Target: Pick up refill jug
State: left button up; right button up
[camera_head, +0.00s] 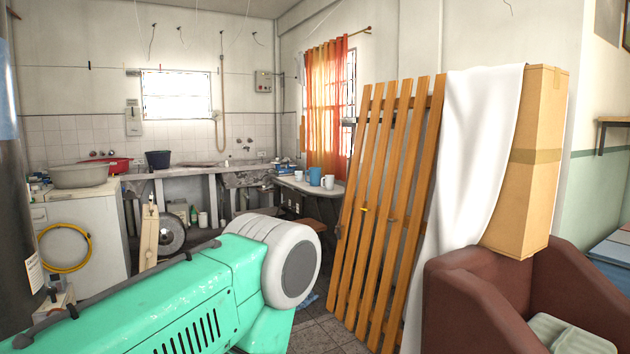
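I cannot pick out a refill jug for certain in the head view. Small containers, including a white one (203,219), stand under the concrete washtub (185,172) at the back, too small to identify. Neither of my grippers is in view. A large teal body with a round white end covers the lower left and hides the floor behind it; I cannot tell whether it is mine.
A washing machine (82,235) with a grey basin (80,176) on top stands left. A wooden slatted panel (385,200) leans at centre right, beside a white cloth (475,150) and a tall cardboard box (530,165). A brown armchair (465,305) fills the lower right. Some tiled floor (325,330) is bare.

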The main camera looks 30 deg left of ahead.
aim_at(315, 172)
jog(key=i+j+u, duration=0.25)
jog(key=u, duration=0.2)
jog(key=i+u, duration=0.85)
jog(key=i+l+u, duration=0.25)
jog(key=i+u, duration=0.45)
jog(key=i, duration=2.45)
jog(key=i+j+z, duration=0.1)
jog(key=i, duration=0.55)
jog(key=i+j, duration=0.1)
jog(key=i, duration=0.6)
jog(key=i+l+z, duration=0.1)
jog(key=i+z, duration=0.75)
jog(key=i+j+z, duration=0.25)
jog(key=i+z, duration=0.15)
jog(key=i+j+z, duration=0.3)
jog(key=i+z, duration=0.15)
